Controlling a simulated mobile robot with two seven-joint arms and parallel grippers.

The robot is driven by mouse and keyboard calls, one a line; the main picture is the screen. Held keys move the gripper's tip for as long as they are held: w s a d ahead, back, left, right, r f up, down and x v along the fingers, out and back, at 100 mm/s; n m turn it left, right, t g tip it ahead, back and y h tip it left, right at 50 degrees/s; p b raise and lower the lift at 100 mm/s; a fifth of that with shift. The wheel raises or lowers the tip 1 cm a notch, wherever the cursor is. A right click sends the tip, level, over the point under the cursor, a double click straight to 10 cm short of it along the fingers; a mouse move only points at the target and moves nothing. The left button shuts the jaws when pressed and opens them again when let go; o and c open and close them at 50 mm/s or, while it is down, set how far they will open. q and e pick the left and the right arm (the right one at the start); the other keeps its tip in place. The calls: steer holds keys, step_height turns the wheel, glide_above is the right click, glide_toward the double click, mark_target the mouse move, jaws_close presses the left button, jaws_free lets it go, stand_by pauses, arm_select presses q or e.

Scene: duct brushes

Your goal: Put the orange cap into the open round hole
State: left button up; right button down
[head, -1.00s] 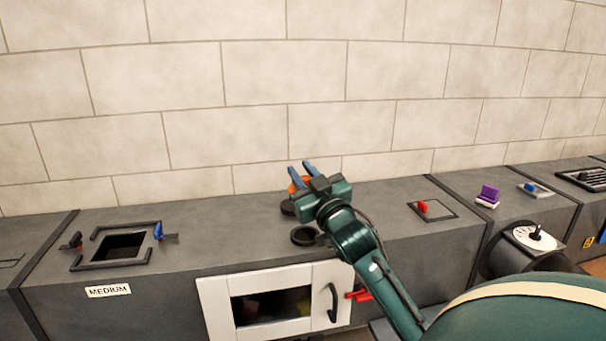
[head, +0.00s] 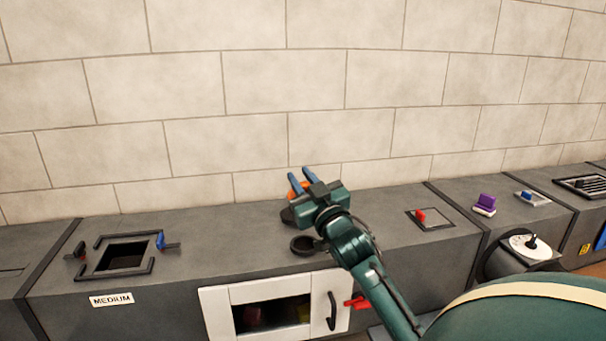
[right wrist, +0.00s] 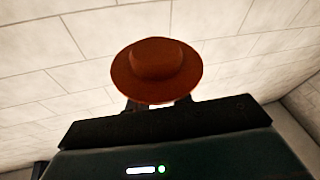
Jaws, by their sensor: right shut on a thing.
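The orange cap (head: 299,188) is between the blue fingers of my right gripper (head: 299,179), above the back part of the grey duct. In the right wrist view the cap (right wrist: 156,72) shows as a round brim with a raised middle. My right gripper is shut on it. A dark round hole with a raised rim (head: 303,246) is in the duct top, nearer the front than the gripper. A second dark round piece (head: 288,216) lies behind it, partly hidden by the gripper; I cannot tell whether it is open. My left gripper is not in view.
A square framed opening (head: 125,258) with red and blue clamps is at the left. A white-framed door (head: 215,314) is on the duct front. A red-handled hatch (head: 421,216) and a purple brush (head: 485,204) are at the right. The tiled wall (head: 330,85) stands behind.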

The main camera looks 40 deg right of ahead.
steer(key=shift+f, duration=0.95)
steer(key=shift+s+f, duration=0.15)
steer(key=shift+f, duration=0.25)
steer(key=shift+f+b, duration=0.85)
steer(key=shift+b, duration=0.3)
steer(key=shift+f+b, duration=0.6)
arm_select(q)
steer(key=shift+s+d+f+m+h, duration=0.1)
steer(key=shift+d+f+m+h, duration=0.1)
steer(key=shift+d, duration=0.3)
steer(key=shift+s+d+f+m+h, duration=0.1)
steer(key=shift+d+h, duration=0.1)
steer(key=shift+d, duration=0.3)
arm_select(e)
steer(key=shift+f, duration=0.1)
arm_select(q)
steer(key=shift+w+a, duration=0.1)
arm_select(e)
steer(key=shift+a, duration=0.1)
